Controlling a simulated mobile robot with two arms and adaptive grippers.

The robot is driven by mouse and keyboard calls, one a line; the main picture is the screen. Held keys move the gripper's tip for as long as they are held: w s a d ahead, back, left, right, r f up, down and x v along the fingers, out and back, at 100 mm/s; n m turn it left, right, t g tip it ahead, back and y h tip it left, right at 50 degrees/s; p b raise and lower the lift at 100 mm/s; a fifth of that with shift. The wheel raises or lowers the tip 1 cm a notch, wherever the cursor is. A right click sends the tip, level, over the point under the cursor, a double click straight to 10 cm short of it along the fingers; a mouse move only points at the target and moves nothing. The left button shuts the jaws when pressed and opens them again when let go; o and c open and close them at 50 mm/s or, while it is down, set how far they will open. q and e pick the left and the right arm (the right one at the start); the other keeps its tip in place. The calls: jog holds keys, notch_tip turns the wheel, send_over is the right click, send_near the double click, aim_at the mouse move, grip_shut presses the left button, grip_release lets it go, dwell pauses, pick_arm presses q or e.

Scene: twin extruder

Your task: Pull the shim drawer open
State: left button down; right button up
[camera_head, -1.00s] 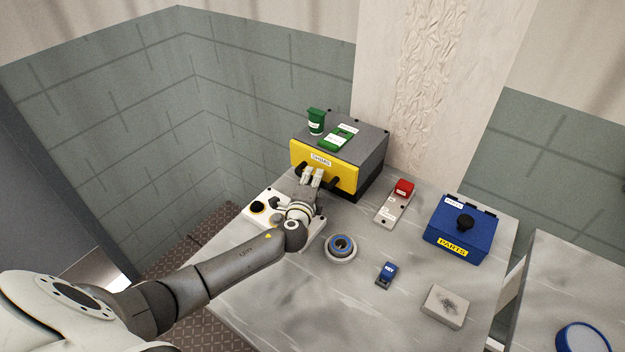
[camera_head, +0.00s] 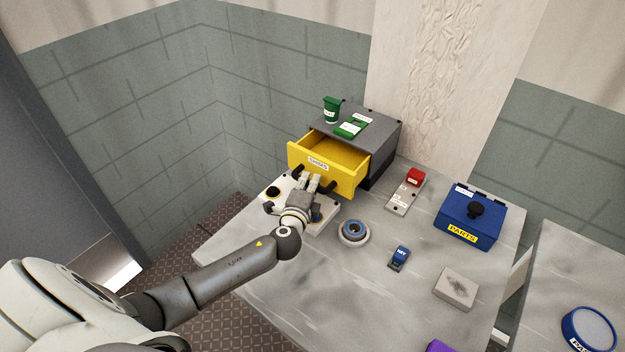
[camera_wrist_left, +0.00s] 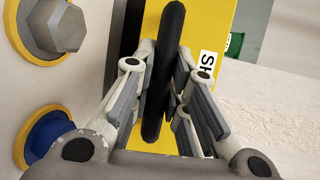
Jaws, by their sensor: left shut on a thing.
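The yellow shim drawer (camera_head: 322,172) sticks out of its grey cabinet (camera_head: 372,133) on the table, and its inside shows in the head view. Its front carries a white label and a dark bar handle, which crosses the left wrist view (camera_wrist_left: 165,70). My left gripper (camera_head: 309,182) is at the drawer front, shut on the handle, with a finger on each side of the bar in the left wrist view (camera_wrist_left: 163,95). My right gripper is not in view.
A green cup (camera_head: 331,110) and a green item (camera_head: 351,127) rest on the cabinet top. A white plate with a black knob (camera_head: 272,192) lies below the drawer. A round blue-ringed part (camera_head: 353,231), a red-switch panel (camera_head: 405,195) and a blue parts box (camera_head: 470,215) stand to the right.

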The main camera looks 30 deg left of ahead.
pick_arm(q)
jog(key=shift+w, duration=0.3)
jog(key=c, duration=1.7)
grip_release()
jog(key=shift+w+f, duration=0.1)
jog(key=shift+w, duration=0.1)
jog(key=shift+c, duration=0.2)
jog(key=o, duration=0.3)
jog(key=shift+s, duration=0.15)
jog(key=v, duration=1.2)
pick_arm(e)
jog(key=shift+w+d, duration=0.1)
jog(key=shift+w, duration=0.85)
